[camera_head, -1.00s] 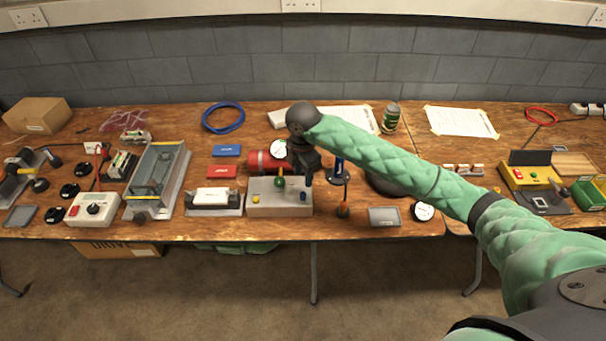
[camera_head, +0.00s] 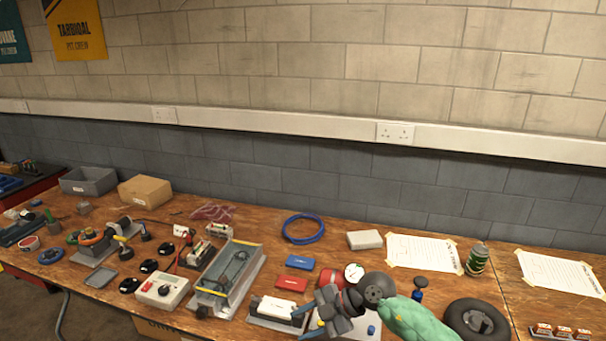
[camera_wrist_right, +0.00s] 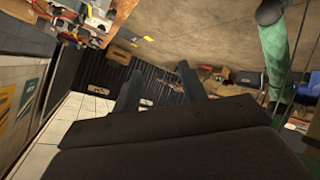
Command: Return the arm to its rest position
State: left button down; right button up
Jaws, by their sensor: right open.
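My right arm, in a green sleeve, comes in from the lower right of the head view. Its dark right gripper (camera_head: 308,316) is in front of the bench, over the white-topped block and the grey box. The gripper is open, with nothing seen between its fingers. In the right wrist view the two dark fingers (camera_wrist_right: 158,88) stand apart with the room's floor and far wall beyond them. My left gripper is not in view.
The wooden bench (camera_head: 335,246) is crowded.

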notch_tip(320, 180, up, 12)
jog(key=s+a+m+t+y, duration=0.2)
jog(key=a+m+t+y, duration=0.15)
jog(key=t+y, duration=0.45)
jog(key=w+d+f+m+t+h, duration=0.2)
jog(key=d+m+t+h, duration=1.2)
jog(key=m, duration=0.3)
jog(key=s+d+f+m+g+h, duration=0.25)
jog(key=s+d+f+g, duration=0.25)
jog(key=f, duration=0.3)
jog(key=s+d+f+m+g+h, duration=0.2)
jog(key=s+d+f+g+h, duration=0.25)
jog(key=f, duration=0.35)
jog(key=s+f+n+g+y, duration=0.1)
jog(key=s+f+g, duration=0.3)
jog(key=s, duration=0.5)
jog(key=s+f+g+y, duration=0.1)
jog(key=s+f+g, duration=0.35)
jog(key=s, duration=0.35)
notch_tip(320, 180, down, 24)
jog(key=a+g, duration=0.1)
jog(key=g, duration=0.1)
jog(key=s+f, duration=0.3)
jog(key=f, duration=0.6)
jog(key=s+a+f, duration=0.1)
jog(key=s+f, duration=0.1)
jog(key=f, duration=0.8)
jog(key=shift+s+f+n, duration=0.2)
jog(key=shift+s+n, duration=0.1)
jog(key=shift+s, duration=0.1)
